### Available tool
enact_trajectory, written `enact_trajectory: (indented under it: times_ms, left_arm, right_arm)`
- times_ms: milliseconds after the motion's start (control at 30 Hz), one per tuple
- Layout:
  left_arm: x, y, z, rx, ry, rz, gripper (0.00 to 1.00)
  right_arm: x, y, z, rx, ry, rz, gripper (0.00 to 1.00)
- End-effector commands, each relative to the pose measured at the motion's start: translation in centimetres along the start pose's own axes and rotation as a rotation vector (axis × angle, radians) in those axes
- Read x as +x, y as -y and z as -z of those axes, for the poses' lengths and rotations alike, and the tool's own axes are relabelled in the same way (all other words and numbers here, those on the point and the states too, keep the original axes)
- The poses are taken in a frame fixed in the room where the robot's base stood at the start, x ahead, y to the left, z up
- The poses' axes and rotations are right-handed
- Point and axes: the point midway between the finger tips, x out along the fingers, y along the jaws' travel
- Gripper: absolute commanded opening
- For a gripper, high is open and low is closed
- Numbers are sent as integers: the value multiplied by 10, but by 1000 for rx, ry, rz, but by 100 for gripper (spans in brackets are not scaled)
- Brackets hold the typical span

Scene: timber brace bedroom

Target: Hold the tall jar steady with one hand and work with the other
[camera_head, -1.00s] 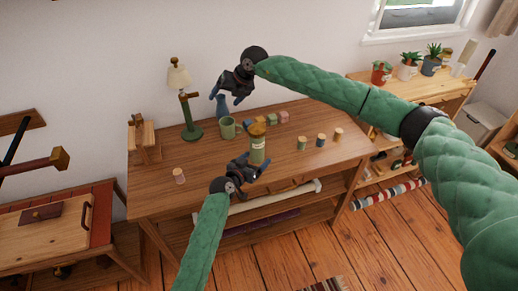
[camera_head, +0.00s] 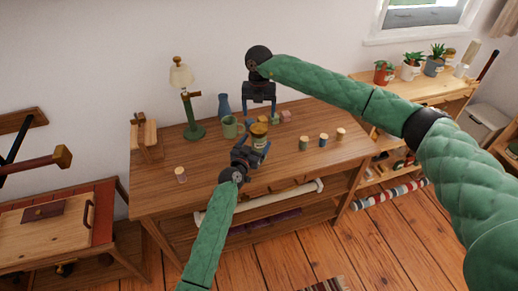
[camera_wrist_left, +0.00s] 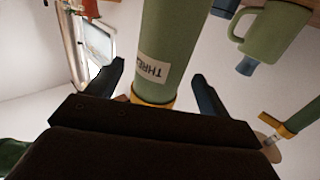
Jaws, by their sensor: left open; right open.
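The tall jar (camera_head: 260,138) is green with a yellow-brown lid and stands upright on the wooden table (camera_head: 160,200). In the left wrist view the jar (camera_wrist_left: 172,45) shows a white label with dark letters and a yellow band. My left gripper (camera_head: 256,152) is open at the jar's near side, partly hiding it in the head view. In the left wrist view my left fingers (camera_wrist_left: 158,90) stand on either side of the jar, with a gap visible at each. My right gripper (camera_head: 259,112) is open and empty, fingers pointing down, above and behind the jar.
A green mug (camera_head: 229,128), blue vase (camera_head: 223,105) and green lamp (camera_head: 191,115) stand left of the jar. Small blocks (camera_head: 285,115) lie behind it. Small jars (camera_head: 304,143) stand to the right, and another (camera_head: 181,176) at the left.

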Motion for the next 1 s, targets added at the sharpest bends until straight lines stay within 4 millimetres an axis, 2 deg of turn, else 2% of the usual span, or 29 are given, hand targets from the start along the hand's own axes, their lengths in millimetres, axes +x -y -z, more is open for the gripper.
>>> enact_trajectory:
  times_ms: [100, 300, 667, 1000]
  left_arm:
    - [16, -1, 1, -1, -1, 0, 80]
    - [32, 0, 0, 0, 0, 0, 80]
    - [36, 0, 0, -1, 0, 0, 80]
    - [35, 0, 0, -1, 0, 0, 13]
  right_arm:
    - [0, 0, 0, -1, 0, 0, 78]
    - [0, 0, 0, -1, 0, -1, 78]
    - [0, 0, 0, -1, 0, -1, 78]
    - [0, 0, 0, -1, 0, -1, 78]
